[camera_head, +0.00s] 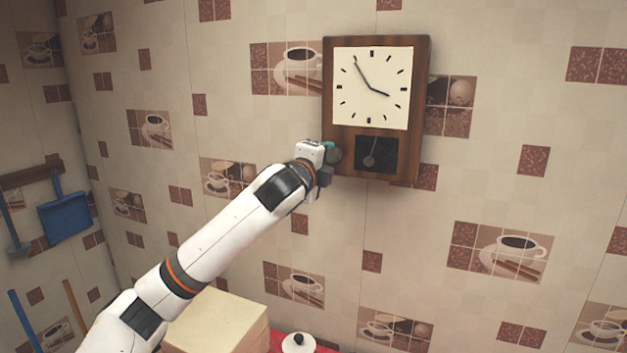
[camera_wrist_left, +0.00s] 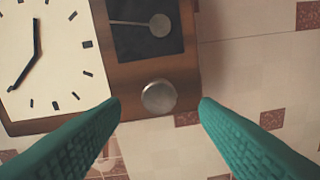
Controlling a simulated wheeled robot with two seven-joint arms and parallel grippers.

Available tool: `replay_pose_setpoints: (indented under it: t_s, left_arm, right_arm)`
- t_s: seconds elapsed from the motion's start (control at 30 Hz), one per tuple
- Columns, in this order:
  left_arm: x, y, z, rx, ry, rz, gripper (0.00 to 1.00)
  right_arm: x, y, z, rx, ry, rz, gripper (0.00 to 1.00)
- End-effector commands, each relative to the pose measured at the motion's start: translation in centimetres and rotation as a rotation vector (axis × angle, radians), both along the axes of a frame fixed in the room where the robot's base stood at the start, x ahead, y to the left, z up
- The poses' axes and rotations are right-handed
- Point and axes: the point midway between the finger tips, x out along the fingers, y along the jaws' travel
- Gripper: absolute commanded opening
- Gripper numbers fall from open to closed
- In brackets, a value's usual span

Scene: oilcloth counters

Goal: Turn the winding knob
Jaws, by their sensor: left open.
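A wooden wall clock (camera_head: 376,88) with a white dial and a dark pendulum window hangs on the tiled wall. Its round silvery winding knob (camera_wrist_left: 159,96) sits on the wooden front beside the pendulum window (camera_wrist_left: 146,29). My left gripper (camera_head: 328,152) is at the clock's lower left corner. In the left wrist view its teal fingers are open, one on each side of the knob, with a gap on both sides. In the head view the gripper partly hides the knob area. My right gripper is not in view.
Below the arm stand a pale block-like stack (camera_head: 218,318) and a white round lidded object (camera_head: 298,343) on a red surface. A blue dustpan (camera_head: 65,217) hangs on the left wall. The wall right of the clock is free.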

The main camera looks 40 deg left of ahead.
Motion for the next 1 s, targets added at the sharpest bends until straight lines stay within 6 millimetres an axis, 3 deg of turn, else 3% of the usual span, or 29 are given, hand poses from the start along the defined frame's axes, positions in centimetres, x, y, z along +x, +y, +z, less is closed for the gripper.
replay_pose_setpoints:
  t_s: [0.03, 0.2, 0.4, 1.0]
  left_arm:
    - [-1.2, -0.3, -0.5, 0.004, -0.004, 0.000, 0.56]
    - [-4.4, -1.1, -0.4, 0.003, 0.000, 0.000, 0.56]
    - [-6.4, -1.6, 0.0, 0.001, 0.001, -0.001, 0.56]
    - [-6.7, -1.7, 0.1, -0.001, 0.002, -0.001, 0.56]
  right_arm:
    - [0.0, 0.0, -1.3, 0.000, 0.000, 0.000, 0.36]
    - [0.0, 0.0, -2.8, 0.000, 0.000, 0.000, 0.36]
    - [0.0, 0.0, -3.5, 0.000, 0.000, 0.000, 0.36]
    - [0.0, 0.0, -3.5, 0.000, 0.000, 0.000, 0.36]
